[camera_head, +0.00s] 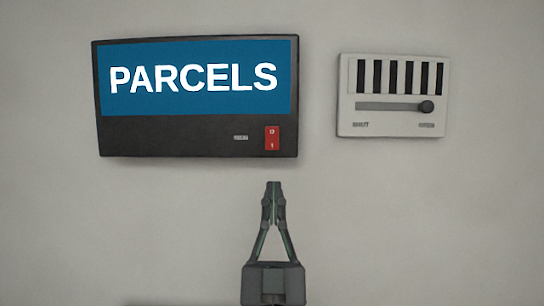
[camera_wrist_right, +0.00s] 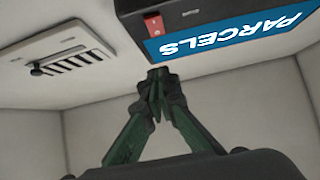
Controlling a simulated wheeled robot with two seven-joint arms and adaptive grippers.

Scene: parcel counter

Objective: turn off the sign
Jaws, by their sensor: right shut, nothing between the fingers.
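The sign (camera_head: 197,130) hangs on the wall at the upper left of the head view, a dark box with a blue panel reading PARCELS. A red rocker switch (camera_head: 272,138) sits at its lower right corner, marked at top and bottom. My right gripper (camera_head: 273,186) is shut and empty, tips upward, a little below the switch in the picture. In the right wrist view, the sign (camera_wrist_right: 190,22) is at the top, with the red switch (camera_wrist_right: 154,25) just above the shut fingertips (camera_wrist_right: 157,74); a gap shows between them. My left gripper is not in view.
A pale wall panel (camera_head: 393,129) with dark vertical slats and a slider knob (camera_head: 427,107) hangs right of the sign. It also shows in the right wrist view (camera_wrist_right: 62,53). The wall between and below them is bare.

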